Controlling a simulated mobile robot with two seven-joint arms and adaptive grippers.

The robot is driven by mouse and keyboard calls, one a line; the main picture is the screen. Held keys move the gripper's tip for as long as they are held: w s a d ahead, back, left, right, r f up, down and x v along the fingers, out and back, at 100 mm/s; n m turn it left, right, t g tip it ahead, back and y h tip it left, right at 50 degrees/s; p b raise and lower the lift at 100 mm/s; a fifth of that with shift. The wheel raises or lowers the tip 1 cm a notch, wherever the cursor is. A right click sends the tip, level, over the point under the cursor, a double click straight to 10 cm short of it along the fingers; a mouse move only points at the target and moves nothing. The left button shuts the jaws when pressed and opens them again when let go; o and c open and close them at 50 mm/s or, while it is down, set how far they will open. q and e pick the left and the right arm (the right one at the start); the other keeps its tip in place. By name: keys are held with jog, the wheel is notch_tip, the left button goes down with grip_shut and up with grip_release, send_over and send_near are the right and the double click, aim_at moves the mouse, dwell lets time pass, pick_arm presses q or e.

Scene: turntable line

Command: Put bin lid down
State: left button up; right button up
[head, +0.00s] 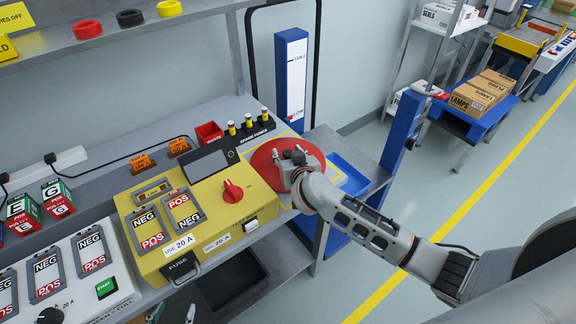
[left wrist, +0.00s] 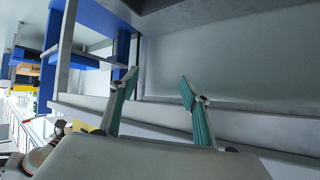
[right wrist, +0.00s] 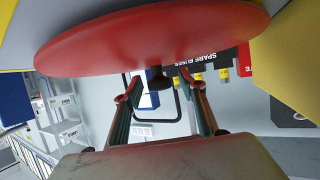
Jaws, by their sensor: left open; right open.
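The round red bin lid (head: 262,164) lies at the right end of the bench, beside the yellow fuse box. In the right wrist view the lid (right wrist: 110,42) fills the top of the picture, with its dark knob (right wrist: 158,78) between the fingers. My right gripper (right wrist: 159,84) is open around the knob. In the head view my right gripper (head: 293,160) is over the lid and covers part of it. What lies directly under the lid is hidden. My left gripper (left wrist: 158,77) is open and empty, facing a bare grey surface.
The yellow fuse box (head: 205,215) stands left of the lid. Spare fuses (head: 248,125) and a small red bin (head: 209,133) stand behind. A blue tray (head: 350,175) lies to the right. A blue post (head: 403,130) rises at the bench's right.

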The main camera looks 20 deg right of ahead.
jog(key=shift+r, duration=0.1)
grip_shut()
